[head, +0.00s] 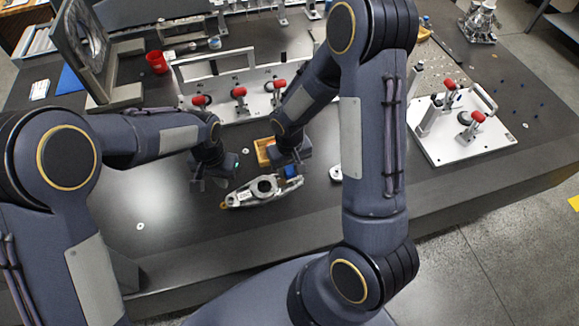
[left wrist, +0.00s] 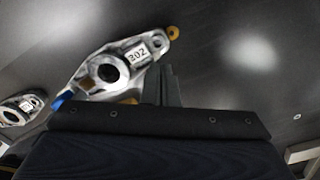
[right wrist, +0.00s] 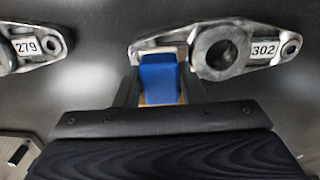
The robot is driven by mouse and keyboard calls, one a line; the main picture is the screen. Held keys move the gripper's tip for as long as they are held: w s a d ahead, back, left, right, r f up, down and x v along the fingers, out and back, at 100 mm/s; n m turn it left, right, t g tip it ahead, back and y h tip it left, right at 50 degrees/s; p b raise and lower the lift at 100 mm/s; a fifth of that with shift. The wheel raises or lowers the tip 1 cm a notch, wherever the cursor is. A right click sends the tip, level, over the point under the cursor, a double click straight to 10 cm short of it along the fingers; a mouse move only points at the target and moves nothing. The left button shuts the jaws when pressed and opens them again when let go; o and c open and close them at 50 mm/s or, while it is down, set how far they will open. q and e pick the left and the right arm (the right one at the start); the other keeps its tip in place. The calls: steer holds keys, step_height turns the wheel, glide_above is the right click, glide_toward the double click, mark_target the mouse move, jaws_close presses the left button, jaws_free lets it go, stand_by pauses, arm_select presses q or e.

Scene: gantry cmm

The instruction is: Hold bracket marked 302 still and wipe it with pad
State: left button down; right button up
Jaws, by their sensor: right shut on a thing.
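The grey metal bracket marked 302 (head: 264,188) lies on the dark table; its label shows in the left wrist view (left wrist: 138,54) and the right wrist view (right wrist: 264,49). My right gripper (head: 290,166) is shut on the blue pad (right wrist: 159,78), at the bracket's right end in the head view. The pad (head: 290,172) overlaps that end; I cannot tell whether it touches. My left gripper (left wrist: 164,84) has its fingers close together with nothing seen between them. It is beside the bracket's labelled end, apparently not gripping it. An orange-brown piece (left wrist: 173,32) is at the bracket's tip.
A second bracket, marked 279 (right wrist: 36,46), lies to the right in the head view, partly behind my right arm. A wooden tray (head: 260,150) is just behind my right gripper. A fixture plate with red-handled clamps (head: 240,110) stands behind. The table's front left is mostly clear.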

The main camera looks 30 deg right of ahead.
mark_target(232, 201)
arm_select(q)
steer(key=shift+s+d+f, duration=0.1)
steer(key=shift+d+f, duration=0.3)
steer(key=shift+f, duration=3.05)
steer(key=shift+s+a+f, duration=0.1)
steer(key=shift+f, duration=0.95)
steer(key=shift+s+f, duration=0.1)
steer(key=shift+s, duration=0.1)
arm_select(e)
steer(key=shift+s+f, duration=0.1)
steer(key=shift+f, duration=1.55)
stand_by(0.8)
steer(key=shift+s+a, duration=0.1)
